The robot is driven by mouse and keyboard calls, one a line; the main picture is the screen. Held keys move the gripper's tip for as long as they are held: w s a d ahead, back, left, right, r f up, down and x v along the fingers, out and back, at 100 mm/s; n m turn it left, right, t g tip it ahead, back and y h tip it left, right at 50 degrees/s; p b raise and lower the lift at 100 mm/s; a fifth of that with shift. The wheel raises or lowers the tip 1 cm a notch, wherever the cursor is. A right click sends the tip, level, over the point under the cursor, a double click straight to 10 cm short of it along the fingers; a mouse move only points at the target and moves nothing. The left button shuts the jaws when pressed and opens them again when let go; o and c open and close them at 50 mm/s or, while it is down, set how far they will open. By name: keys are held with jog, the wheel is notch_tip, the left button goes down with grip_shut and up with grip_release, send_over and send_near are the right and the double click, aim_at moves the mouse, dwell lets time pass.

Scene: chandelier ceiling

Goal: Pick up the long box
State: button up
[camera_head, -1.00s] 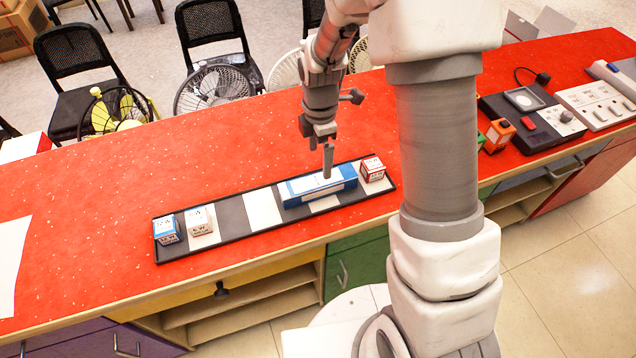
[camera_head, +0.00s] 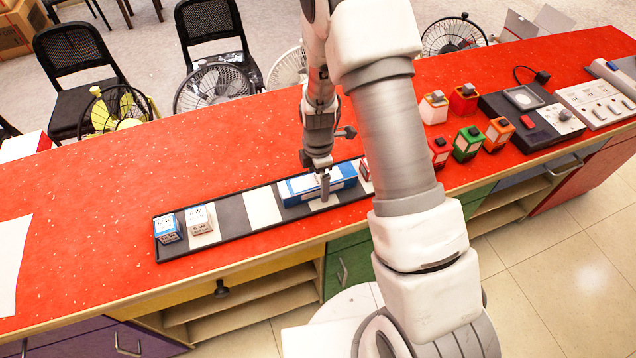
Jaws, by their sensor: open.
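The long box (camera_head: 298,187) is blue with a white top and lies on a black-and-white tray (camera_head: 232,236) on the red counter. My gripper (camera_head: 324,190) is open and points down at the box's right part. Its fingers overlap the box in the picture and partly hide it. I cannot tell whether they touch it or straddle it.
A blue-and-white small box (camera_head: 167,229) and a white-and-brown one (camera_head: 199,220) stand at the tray's left end. A red-and-white box (camera_head: 364,170) is mostly hidden behind my arm. Several small coloured boxes and a black device (camera_head: 530,115) stand at right.

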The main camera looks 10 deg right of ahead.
aim_at(318, 178)
grip_shut()
dwell(0.5)
jog(key=shift+r, duration=0.45)
notch_tip(318, 178, up, 4)
jog(key=shift+f, duration=0.25)
jog(key=s+d+r, duration=0.4)
jog(key=d+r, duration=0.2)
jog(key=d, duration=0.4)
jog(key=shift+s+d+r+b, duration=0.3)
jog(key=shift+s+d+b, duration=0.05)
jog(key=shift+s+b, duration=0.1)
